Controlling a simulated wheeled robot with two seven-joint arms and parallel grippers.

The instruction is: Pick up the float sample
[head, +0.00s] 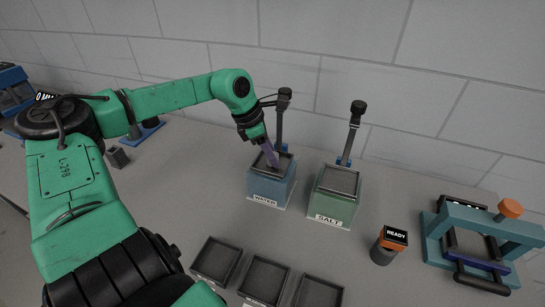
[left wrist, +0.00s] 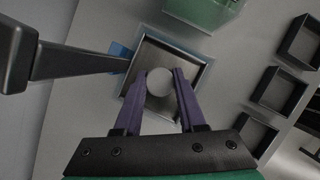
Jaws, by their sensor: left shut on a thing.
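My left gripper (head: 272,160) reaches down into the open top of the blue container labelled WATER (head: 270,188). In the left wrist view its two purple fingers (left wrist: 158,85) are closed on a small round pale grey piece (left wrist: 159,80), which I take for the float sample. The piece sits over the dark square opening of the container (left wrist: 198,62). In the head view the fingers hide it. I cannot tell whether it touches the container's contents. My right gripper is not in view.
A green container labelled SALT (head: 333,200) stands just right. Black-topped posts (head: 281,120) rise behind both containers. Empty dark trays (head: 216,260) lie in front. A READY unit (head: 388,246) and a blue-green press-like frame (head: 478,240) stand at right. A wall closes the back.

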